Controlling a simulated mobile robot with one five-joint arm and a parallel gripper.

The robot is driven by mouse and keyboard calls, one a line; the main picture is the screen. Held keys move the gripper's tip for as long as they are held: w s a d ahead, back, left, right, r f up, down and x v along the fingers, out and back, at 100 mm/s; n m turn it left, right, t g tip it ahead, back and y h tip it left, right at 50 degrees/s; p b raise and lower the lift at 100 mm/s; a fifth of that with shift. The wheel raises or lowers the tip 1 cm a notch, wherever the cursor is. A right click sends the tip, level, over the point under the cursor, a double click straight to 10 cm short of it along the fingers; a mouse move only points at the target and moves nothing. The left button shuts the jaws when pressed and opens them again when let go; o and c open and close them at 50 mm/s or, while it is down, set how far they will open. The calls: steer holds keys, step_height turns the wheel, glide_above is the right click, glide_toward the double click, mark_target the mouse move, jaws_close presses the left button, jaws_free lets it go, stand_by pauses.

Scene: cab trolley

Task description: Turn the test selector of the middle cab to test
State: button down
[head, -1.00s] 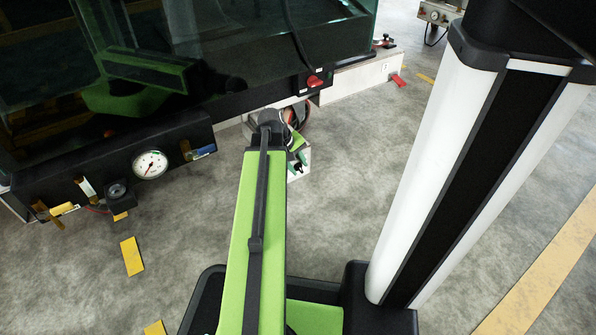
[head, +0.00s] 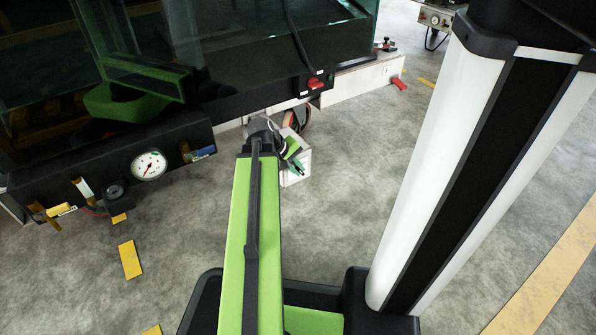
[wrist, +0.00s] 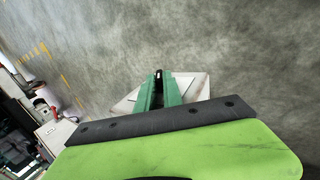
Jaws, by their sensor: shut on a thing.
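A small white box (head: 293,177) stands low beside the cab, just past the end of my arm. In the wrist view the same white box (wrist: 193,84) lies under my fingers, its face seen as a pale diamond. My gripper (head: 297,166) is at this box. In the wrist view its two green fingers (wrist: 158,84) are shut on a small dark part at the box's face, which I take to be the selector (wrist: 158,73). The fingers hide most of it, so its turned position and any markings cannot be read.
The dark cab body (head: 250,60) is close on the left, with a round white gauge (head: 149,165) on its lower panel. A red switch (head: 314,83) sits on its lower edge. Yellow floor marks (head: 130,260) lie nearby. Grey floor on the right is open.

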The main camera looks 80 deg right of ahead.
steer(key=c, duration=1.5)
jaws_free()
steer(key=shift+r, duration=0.1)
